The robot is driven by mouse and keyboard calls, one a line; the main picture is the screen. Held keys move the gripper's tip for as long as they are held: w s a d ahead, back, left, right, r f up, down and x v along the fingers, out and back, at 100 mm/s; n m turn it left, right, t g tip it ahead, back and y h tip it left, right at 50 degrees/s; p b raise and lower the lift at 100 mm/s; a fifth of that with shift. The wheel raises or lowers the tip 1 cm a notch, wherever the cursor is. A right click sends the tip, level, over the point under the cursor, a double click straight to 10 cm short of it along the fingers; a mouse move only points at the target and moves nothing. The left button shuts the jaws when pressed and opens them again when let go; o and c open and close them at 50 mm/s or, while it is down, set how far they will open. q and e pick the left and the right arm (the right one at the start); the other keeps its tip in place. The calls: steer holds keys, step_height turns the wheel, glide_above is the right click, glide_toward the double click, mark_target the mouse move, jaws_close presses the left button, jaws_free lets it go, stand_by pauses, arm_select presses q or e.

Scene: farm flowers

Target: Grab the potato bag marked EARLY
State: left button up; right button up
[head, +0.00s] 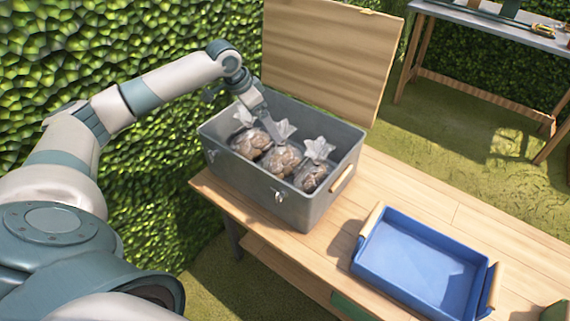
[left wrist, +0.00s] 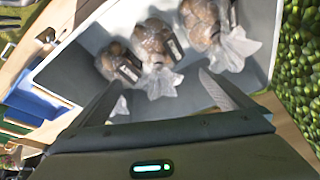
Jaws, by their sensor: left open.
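Three clear bags of brown potatoes stand in a row inside a grey box (head: 225,172): a left bag (head: 251,143), a middle bag (head: 283,160) and a right bag (head: 313,174). Their gathered plastic tops point up. In the left wrist view dark labels show on the bags, among them the middle bag (left wrist: 153,43), but no word is legible, so I cannot tell which is EARLY. My left gripper (head: 268,125) reaches over the box's back wall, close to the left and middle bags. In the left wrist view it (left wrist: 159,80) is open, fingers apart, with nothing clearly held. My right gripper is out of view.
The box's wooden lid (head: 330,55) stands open at the back. A blue tray (head: 425,265) sits empty on the wooden table (head: 400,190) to the right of the box. A hedge (head: 60,50) rises on the left. Another table (head: 500,25) stands far right.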

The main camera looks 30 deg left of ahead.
mark_target(280, 144)
arm_select(q)
steer(key=p+x, duration=0.1)
steer(key=x, duration=1.1)
steer(key=shift+f, duration=0.1)
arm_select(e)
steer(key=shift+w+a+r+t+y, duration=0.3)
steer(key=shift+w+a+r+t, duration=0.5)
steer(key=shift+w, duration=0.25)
arm_select(q)
steer(key=shift+w+p, duration=0.1)
steer(key=shift+p, duration=0.2)
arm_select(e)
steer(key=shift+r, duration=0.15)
arm_select(q)
steer(key=shift+w+d+f, duration=0.15)
steer(key=shift+w+f, duration=0.1)
steer(key=shift+f, duration=0.2)
steer(key=p+x, duration=0.1)
steer(key=x, duration=0.2)
steer(key=shift+w, duration=0.15)
steer(key=shift+w+f, duration=0.15)
steer(key=shift+f, duration=0.35)
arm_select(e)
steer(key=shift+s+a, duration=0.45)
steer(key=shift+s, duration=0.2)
